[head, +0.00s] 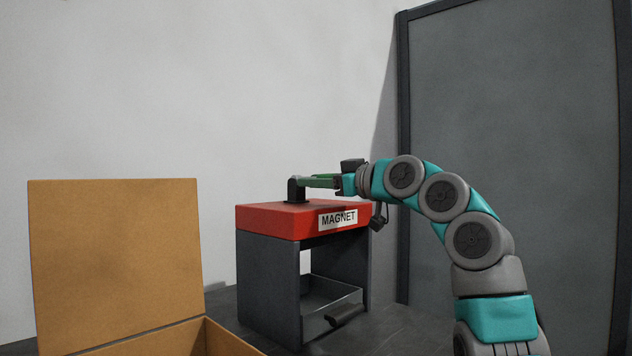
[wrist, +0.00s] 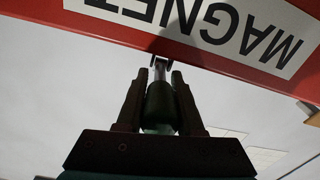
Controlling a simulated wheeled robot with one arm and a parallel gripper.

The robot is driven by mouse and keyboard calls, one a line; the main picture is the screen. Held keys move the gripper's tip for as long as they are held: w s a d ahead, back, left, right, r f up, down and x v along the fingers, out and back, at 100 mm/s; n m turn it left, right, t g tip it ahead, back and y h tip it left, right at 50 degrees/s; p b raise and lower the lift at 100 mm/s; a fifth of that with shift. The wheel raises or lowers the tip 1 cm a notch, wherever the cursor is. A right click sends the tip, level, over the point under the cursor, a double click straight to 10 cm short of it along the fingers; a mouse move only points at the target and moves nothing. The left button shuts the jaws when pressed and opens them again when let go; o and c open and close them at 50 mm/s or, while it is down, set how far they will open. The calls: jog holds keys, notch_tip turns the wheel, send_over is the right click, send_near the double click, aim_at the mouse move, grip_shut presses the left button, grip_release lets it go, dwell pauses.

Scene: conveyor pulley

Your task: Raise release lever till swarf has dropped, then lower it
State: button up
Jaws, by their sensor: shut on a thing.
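The release lever (head: 318,181) extends to the right from a black pivot bracket (head: 296,190) on top of the red magnet housing (head: 268,220). It looks about level. My gripper (head: 338,184) comes from the right and is shut on the lever's handle. In the wrist view, the two fingers (wrist: 160,88) close on both sides of the dark green grip (wrist: 160,106), and a metal rod (wrist: 160,69) shows beyond it. A grey tray (head: 335,291) stands below the magnet between dark side panels. I make out no swarf in either view.
An open cardboard box (head: 115,262) stands at the front left. A grey framed panel (head: 510,130) rises behind my arm on the right. A black handle (head: 346,315) sticks out from the tray's front. The air above the lever looks clear.

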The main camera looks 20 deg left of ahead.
grip_shut()
